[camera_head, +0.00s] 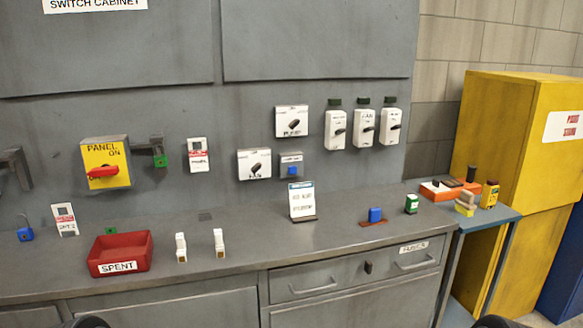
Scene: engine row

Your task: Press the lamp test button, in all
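A small grey box (291,158) with a blue button (292,171) is on the cabinet face, below the white PUMP switch. Its label is too small to read, so I cannot tell whether it is the lamp test button. Three white switch units (335,130) (363,127) (390,126) are in a row to its right, each with a dark, unlit-looking lamp above. My grippers do not show; only dark rounded parts, perhaps of my arms, cut the bottom edge at left and right.
A sign stand (302,201) stands on the counter below the grey box. A yellow cabinet (510,130) stands at right.

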